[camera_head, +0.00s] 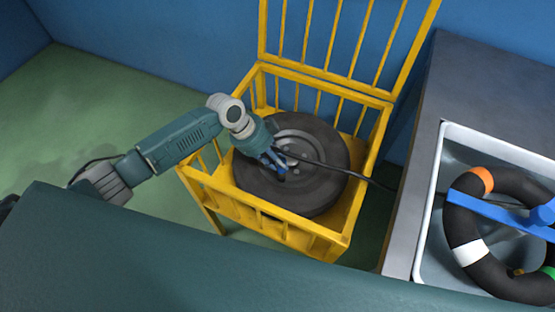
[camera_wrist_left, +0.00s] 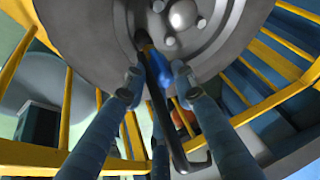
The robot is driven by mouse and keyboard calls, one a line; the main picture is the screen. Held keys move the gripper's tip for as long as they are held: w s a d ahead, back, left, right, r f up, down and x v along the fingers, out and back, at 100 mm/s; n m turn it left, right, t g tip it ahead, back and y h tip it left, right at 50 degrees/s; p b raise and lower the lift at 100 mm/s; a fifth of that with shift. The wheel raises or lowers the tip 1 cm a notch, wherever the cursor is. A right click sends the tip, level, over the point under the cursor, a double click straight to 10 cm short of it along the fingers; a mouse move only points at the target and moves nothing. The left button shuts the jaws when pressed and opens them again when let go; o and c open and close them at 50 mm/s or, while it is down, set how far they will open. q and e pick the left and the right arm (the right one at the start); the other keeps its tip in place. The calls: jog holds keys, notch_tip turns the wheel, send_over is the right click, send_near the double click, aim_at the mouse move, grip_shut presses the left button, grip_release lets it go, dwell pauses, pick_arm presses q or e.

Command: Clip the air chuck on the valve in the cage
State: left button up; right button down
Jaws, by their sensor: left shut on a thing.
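A yellow barred cage (camera_head: 294,237) stands open, with its barred lid raised at the back. A dark tyre on a grey wheel (camera_head: 318,183) lies in it; the wheel's hub and bolts show close up in the left wrist view (camera_wrist_left: 205,30). My left gripper (camera_head: 277,164) reaches over the wheel near its rim. Its fingers (camera_wrist_left: 158,84) are shut on the blue air chuck (camera_wrist_left: 161,68), which is close to the rim. A black hose (camera_head: 335,169) runs from there rightward over the cage edge. I cannot make out the valve, nor whether the chuck touches it. My right gripper is out of view.
A grey bench (camera_head: 480,82) stands right of the cage, with a white-rimmed basin (camera_head: 430,205) in it. The basin holds a black ring (camera_head: 465,222) with coloured bands and a blue bar (camera_head: 490,208). Green floor (camera_head: 85,100) is clear at left.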

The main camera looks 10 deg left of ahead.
pick_arm(q)
jog(key=shift+r, duration=0.2)
dwell(0.3)
jog(key=shift+r+p, duration=0.7)
jog(key=shift+p, duration=0.05)
jog(key=shift+c, duration=0.2)
jog(key=shift+r, duration=0.2)
jog(key=shift+r+p, duration=0.3)
jog(key=shift+p, duration=0.15)
jog(key=shift+f, duration=0.25)
dwell(0.3)
jog(key=shift+f+b, duration=0.8)
jog(key=shift+f, duration=0.35)
dwell(0.9)
jog(key=shift+r, duration=0.3)
dwell(0.4)
jog(key=shift+r+p, duration=1.1)
jog(key=shift+p, duration=0.1)
